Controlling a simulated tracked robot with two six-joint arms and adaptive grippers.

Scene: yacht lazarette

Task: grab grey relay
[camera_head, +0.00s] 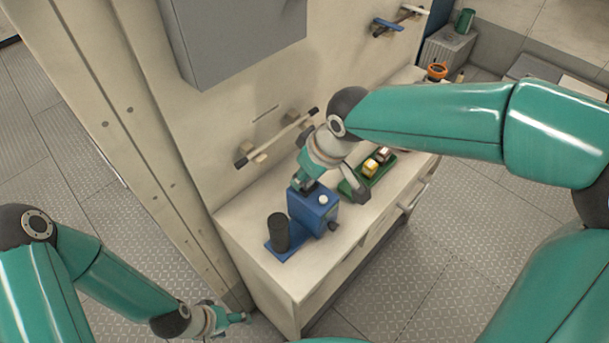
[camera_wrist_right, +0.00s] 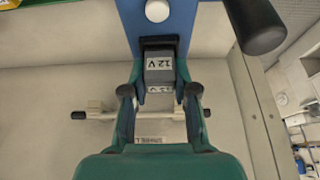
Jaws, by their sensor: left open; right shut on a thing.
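The grey relay (camera_wrist_right: 159,68) carries a "12 V" label and shows in the right wrist view at the near end of the blue device (camera_wrist_right: 158,28). My right gripper (camera_wrist_right: 160,82) is shut on it, one green finger on each side. Whether the relay is still seated in the device cannot be told. In the head view, the blue device (camera_head: 313,208) stands on the bench, and my right gripper (camera_head: 304,184) is at its back side; the relay is hidden there. My left gripper (camera_head: 242,318) is open and empty, low beside the bench's left end.
A black cylinder (camera_head: 279,230) stands on the device's base. A wall rail (camera_head: 280,138) is behind. A grey cabinet (camera_head: 240,40) hangs above. The bench front (camera_head: 265,285) drops to open floor.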

